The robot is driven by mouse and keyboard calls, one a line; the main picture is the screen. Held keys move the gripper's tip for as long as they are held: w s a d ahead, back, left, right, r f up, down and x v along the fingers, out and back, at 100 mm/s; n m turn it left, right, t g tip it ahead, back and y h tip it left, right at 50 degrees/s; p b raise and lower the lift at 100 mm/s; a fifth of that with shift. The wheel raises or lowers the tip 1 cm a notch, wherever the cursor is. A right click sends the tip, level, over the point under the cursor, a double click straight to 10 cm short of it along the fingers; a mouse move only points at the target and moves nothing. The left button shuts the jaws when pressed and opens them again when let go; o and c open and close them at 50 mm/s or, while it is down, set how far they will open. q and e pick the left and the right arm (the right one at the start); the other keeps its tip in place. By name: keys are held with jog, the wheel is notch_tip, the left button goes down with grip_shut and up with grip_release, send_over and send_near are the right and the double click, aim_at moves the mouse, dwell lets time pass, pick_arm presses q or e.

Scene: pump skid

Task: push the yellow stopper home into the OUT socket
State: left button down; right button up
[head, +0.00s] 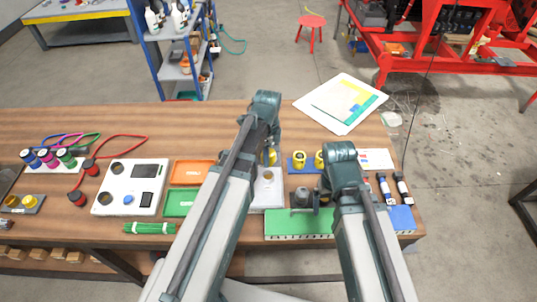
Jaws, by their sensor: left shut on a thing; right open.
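My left gripper (269,149) is mostly hidden behind its own arm. It is shut on a yellow stopper (272,156), of which only a small part shows. They appear over or near the back end of a pale block (269,198) with a round socket (268,175). I cannot read any OUT label, and I cannot tell whether the stopper touches a socket. My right gripper (325,196) is open, partly hidden by its arm, near the green board.
A blue holder (309,166) with yellow round parts stands right of the pale block. A green board (290,226) with a grey knob (301,197) lies in front. Orange (190,171) and green (180,202) trays and a white panel (131,187) are at left.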

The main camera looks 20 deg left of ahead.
pick_arm(q)
jog(key=shift+f+b, duration=2.35)
jog(key=shift+f, duration=0.15)
pick_arm(e)
jog(key=shift+f, duration=2.5)
pick_arm(q)
jog(key=shift+f+b, duration=1.75)
pick_arm(e)
jog(key=shift+f, duration=1.75)
pick_arm(q)
jog(key=shift+c, duration=0.6)
grip_release()
jog(key=shift+r, duration=0.1)
pick_arm(e)
jog(key=shift+r, duration=0.15)
pick_arm(q)
notch_tip(320, 180, up, 14)
jog(key=p, duration=1.4)
pick_arm(e)
notch_tip(320, 180, up, 14)
jog(key=shift+f, duration=0.2)
pick_arm(q)
jog(key=shift+f, duration=0.3)
pick_arm(e)
jog(key=shift+f, duration=0.1)
